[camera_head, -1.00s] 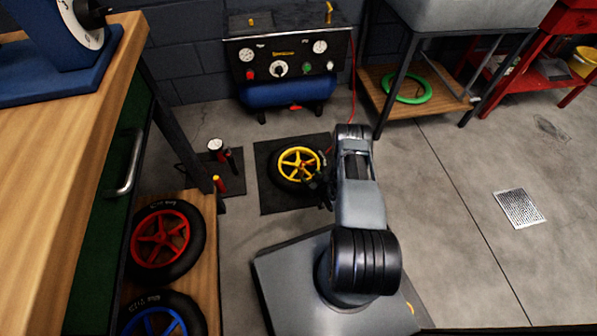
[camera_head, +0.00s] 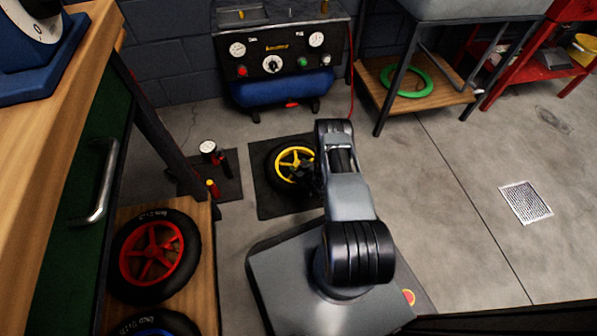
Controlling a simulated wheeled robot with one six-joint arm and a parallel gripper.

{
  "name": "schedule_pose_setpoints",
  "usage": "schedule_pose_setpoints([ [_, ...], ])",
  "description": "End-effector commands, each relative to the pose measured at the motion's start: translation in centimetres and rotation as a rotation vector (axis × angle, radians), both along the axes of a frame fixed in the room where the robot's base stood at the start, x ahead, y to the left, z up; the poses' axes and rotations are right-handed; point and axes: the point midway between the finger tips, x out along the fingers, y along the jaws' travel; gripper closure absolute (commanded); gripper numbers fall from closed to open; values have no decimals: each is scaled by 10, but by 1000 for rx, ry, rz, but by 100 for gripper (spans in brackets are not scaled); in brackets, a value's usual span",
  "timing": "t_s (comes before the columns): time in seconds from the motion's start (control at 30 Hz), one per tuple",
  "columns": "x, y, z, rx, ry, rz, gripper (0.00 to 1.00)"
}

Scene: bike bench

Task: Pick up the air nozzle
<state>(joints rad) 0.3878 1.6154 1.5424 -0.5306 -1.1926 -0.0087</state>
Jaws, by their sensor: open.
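I cannot make out the air nozzle. A red hose (camera_head: 351,75) runs down the right side of the air compressor, and its lower end is lost behind my arm. My gripper (camera_head: 305,175) is small and dark in this view, low over the right side of the yellow-rimmed wheel (camera_head: 290,151). My arm and gripper hide part of that wheel. The jaws are open, and I see nothing held between them.
The wheel lies on a dark mat (camera_head: 265,208). The blue compressor (camera_head: 283,90) stands behind it. A floor pump (camera_head: 209,150) is to the left. A red-rimmed wheel (camera_head: 128,262) lies on the wooden shelf by the bench. Open floor is at right.

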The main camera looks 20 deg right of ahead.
Motion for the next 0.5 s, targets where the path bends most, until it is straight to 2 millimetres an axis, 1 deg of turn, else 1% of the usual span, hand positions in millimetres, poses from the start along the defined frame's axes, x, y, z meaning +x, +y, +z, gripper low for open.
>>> schedule_pose_setpoints([
  [0.13, 0, 3, 1, 0, 1, 5, 39],
  [0.5, 0, 3, 1, 1, 1, 5, 75],
])
